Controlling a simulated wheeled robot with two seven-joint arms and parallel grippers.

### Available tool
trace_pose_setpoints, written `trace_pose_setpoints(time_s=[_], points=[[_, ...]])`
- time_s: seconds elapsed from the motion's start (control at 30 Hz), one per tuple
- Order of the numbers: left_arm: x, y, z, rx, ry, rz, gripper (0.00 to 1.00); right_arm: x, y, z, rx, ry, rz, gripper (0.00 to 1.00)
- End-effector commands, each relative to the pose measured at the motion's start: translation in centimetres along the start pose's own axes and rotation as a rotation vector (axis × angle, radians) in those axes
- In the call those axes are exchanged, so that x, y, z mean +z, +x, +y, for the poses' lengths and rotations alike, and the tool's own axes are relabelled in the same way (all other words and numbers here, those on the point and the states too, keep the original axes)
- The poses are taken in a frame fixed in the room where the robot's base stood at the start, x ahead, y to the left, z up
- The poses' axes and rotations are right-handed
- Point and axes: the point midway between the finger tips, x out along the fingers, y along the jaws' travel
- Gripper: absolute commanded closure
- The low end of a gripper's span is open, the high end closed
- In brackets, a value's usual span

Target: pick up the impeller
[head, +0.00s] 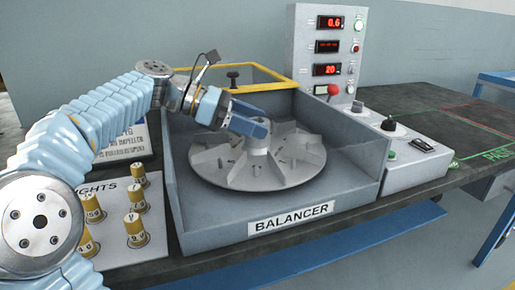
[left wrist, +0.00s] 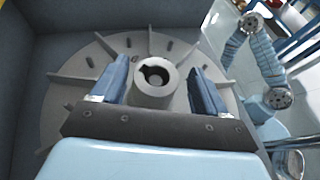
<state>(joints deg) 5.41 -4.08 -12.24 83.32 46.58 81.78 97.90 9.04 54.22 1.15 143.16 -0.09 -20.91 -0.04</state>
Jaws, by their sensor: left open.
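The impeller (head: 290,165) is a grey finned disc with a raised central hub. It lies flat inside the grey box marked BALANCER (head: 220,227). My left gripper (head: 254,138) is over the impeller at its hub. In the left wrist view the left gripper (left wrist: 158,85) is open, with one blue finger on each side of the hub (left wrist: 154,82). The hub has a notched hole in its top. I cannot tell whether the fingers touch the hub. The impeller's vanes also show in the left wrist view (left wrist: 75,97). My right gripper is not in view.
A yellow frame (head: 270,86) rises at the balancer's back. A control panel (head: 327,45) with red displays stands behind right, with a knob box (head: 390,140) beside the balancer. Several brass weights (head: 134,224) stand at left. The dark bench top (head: 440,105) is clear at right.

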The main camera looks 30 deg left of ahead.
Motion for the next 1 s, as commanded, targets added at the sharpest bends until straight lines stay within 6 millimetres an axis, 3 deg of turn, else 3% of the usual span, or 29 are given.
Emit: trace_pose_setpoints(time_s=[0.1,0.33,0.8,1.0], points=[[-0.05,1.13,-0.03,-0.001,0.0,0.0,0.26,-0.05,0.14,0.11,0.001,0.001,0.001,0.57],[0.0,1.24,0.0,0.0,0.0,0.0,0.26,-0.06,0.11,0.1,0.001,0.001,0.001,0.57],[0.0,1.26,-0.07,-0.003,0.0,0.0,0.98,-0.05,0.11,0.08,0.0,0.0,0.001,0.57],[0.02,1.29,-0.09,-0.004,0.0,0.0,1.0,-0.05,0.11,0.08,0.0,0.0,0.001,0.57]])
